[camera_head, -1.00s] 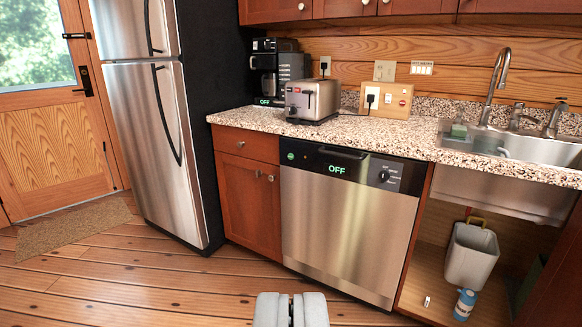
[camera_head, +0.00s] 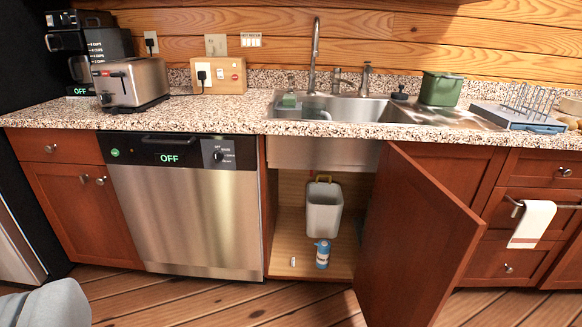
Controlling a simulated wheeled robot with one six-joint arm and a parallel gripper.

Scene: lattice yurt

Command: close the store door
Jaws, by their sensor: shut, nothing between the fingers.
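A reddish-brown cupboard door (camera_head: 415,245) under the sink stands wide open, swung out toward me from its right side. Behind it the cupboard (camera_head: 290,225) is open to view. Inside are a pale grey bin (camera_head: 323,208), a blue bottle with a white label (camera_head: 322,256) and a small white item (camera_head: 293,262). My gripper (camera_head: 45,305) shows only in part at the bottom left corner, shut and empty. It is well left of the door and not touching it.
A dishwasher (camera_head: 190,210) is left of the open cupboard, with its front closed. Drawers (camera_head: 520,210) with a hanging towel (camera_head: 531,224) are right of the door. A speckled counter (camera_head: 225,115) runs above. Plank floor (camera_head: 220,305) in front looks clear.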

